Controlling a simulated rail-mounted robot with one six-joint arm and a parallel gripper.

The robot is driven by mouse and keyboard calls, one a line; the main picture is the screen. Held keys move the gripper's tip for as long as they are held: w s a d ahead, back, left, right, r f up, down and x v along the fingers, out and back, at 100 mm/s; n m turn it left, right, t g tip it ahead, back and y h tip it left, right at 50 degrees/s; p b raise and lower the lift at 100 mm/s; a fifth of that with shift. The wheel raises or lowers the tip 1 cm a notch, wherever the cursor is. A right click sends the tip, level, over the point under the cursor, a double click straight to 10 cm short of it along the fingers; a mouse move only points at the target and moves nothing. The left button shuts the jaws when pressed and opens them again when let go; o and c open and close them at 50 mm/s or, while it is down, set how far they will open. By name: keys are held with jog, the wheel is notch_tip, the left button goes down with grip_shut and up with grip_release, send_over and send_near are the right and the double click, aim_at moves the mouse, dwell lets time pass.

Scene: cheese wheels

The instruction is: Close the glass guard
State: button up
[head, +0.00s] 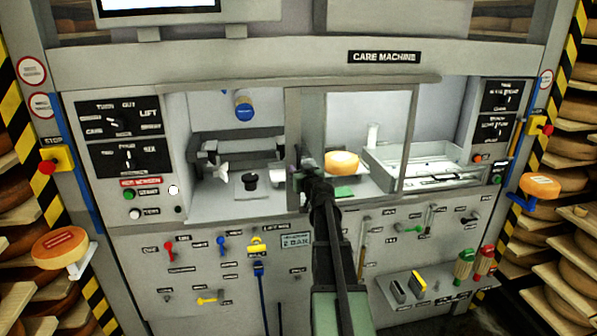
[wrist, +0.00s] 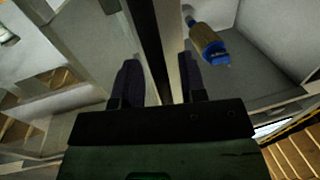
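The glass guard (head: 408,140) is a clear pane in a grey frame. It stands across the right middle of the care machine's opening, and the left part of the opening is uncovered. My gripper (head: 303,176) is at the guard's left upright, low down. In the wrist view, a dark and grey upright bar (wrist: 157,50) runs between the two fingers of my gripper (wrist: 158,85). The fingers are apart, one on each side of the bar. I cannot tell whether they press on it. My arm hides part of the guard's lower edge.
A cheese wheel (head: 342,162) sits inside behind the pane, beside a white tray (head: 430,165). A blue-ended cylinder (head: 243,106) hangs in the uncovered left bay. Levers and knobs cover the lower panel. Cheese wheels on brackets stand at left (head: 60,246) and right (head: 540,186).

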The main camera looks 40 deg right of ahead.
jog(key=shift+w+d, duration=0.1)
jog(key=shift+w, duration=0.2)
grip_shut()
